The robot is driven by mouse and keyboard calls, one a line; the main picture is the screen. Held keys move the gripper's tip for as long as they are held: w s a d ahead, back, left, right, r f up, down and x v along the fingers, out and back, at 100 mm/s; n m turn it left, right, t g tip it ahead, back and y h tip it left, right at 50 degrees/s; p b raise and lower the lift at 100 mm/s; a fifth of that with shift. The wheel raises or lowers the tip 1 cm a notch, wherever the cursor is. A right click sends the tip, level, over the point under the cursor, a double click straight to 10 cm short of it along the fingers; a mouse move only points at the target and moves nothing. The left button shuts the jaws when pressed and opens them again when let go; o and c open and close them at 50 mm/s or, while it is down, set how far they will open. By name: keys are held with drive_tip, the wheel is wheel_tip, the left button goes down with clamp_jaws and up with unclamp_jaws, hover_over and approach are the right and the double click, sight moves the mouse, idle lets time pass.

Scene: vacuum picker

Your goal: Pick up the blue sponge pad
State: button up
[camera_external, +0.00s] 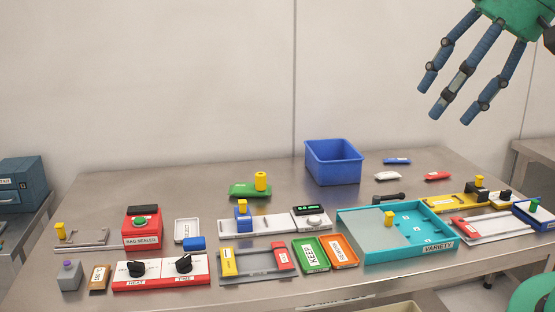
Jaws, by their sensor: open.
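A small blue block (195,243), which looks like the blue sponge pad, lies on the metal table at the left of centre. It sits at the front edge of a small white tray (187,229); I cannot tell whether it touches the tray. My gripper (444,107) is at the top right, high above the table and far from the block. Its blue jointed fingers are spread open and hang downward with nothing between them.
A red bag sealer (142,230) stands left of the block, and a red and white knob panel (161,271) stands in front. A blue bin (333,163) is at the back. A teal variety tray (437,249) is at right. The table's back left is clear.

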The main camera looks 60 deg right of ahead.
idle(0.3)
drive_tip(key=w+r+m+g+p, duration=0.1)
drive_tip(key=w+r+p, duration=0.15)
drive_tip(key=w, duration=0.55)
drive_tip(key=w+r+m+g+p, duration=0.1)
drive_tip(key=w+r, duration=0.3)
drive_tip(key=w, duration=0.4)
drive_tip(key=w+f+m+g+y+p, duration=0.1)
drive_tip(key=w+f+m+g+p, duration=0.15)
drive_tip(key=w, duration=1.45)
drive_tip(key=w+f+m+g+y+p, duration=0.15)
drive_tip(key=w+f+p, duration=0.25)
drive_tip(key=w+f, duration=1)
drive_tip(key=w+f+m+g+p, duration=0.1)
drive_tip(key=w+f, duration=0.3)
drive_tip(key=f, duration=0.4)
drive_tip(key=w+d+f+m+g+p, duration=0.1)
drive_tip(key=w+f, duration=0.3)
drive_tip(key=f, duration=0.5)
drive_tip(key=shift+w+f+m+g+y, duration=0.2)
drive_tip(key=shift+w+m+g+y, duration=0.2)
drive_tip(key=shift+m, duration=0.1)
